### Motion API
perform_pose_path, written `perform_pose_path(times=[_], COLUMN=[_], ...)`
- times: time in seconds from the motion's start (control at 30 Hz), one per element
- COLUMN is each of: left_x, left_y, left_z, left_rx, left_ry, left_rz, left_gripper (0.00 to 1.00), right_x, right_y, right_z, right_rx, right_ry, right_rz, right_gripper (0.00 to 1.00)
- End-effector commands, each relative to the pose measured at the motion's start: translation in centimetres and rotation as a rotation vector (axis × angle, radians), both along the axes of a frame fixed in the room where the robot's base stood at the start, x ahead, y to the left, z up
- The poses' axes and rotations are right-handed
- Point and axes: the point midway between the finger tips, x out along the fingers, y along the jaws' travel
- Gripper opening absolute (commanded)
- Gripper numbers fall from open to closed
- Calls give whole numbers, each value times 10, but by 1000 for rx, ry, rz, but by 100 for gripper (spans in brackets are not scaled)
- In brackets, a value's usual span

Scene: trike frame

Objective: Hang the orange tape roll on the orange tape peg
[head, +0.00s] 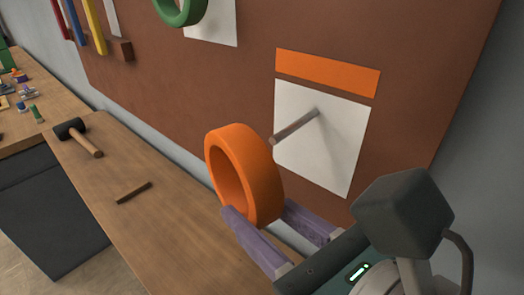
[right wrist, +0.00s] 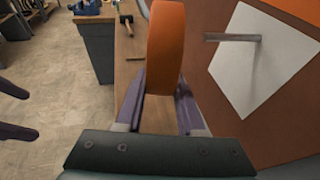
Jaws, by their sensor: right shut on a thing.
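The orange tape roll (head: 262,165) is held upright off the bench, in front of the pegboard. My right gripper (head: 260,210) is shut on its lower rim, one finger on each side. The roll also shows edge-on in the right wrist view (right wrist: 166,50). The orange tape peg (head: 297,126) is a bare grey rod sticking out of a white panel (head: 335,150) under an orange label (head: 327,72). The roll is apart from the peg, to its left and lower in the head view. My left gripper (right wrist: 32,115) shows only as two dark, spread, empty fingers at the wrist view's left edge.
A green roll (head: 181,12) hangs at the top of the brown board (head: 150,65). Tools with coloured handles hang at the upper left. A mallet (head: 75,133) and a small brown bar (head: 134,192) lie on the wooden bench (head: 110,170). The space between roll and peg looks clear.

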Motion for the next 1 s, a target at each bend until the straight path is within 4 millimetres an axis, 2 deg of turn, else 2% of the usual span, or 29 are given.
perform_pose_path(times=[1.0], left_x=[0], left_y=[-2], left_z=[-16], left_rx=[-8], left_ry=[0], left_rz=[5], left_gripper=[100], right_x=[55], right_y=[-39], right_z=[-4], right_rx=[-1], right_ry=[-1], right_rz=[2], right_gripper=[0])
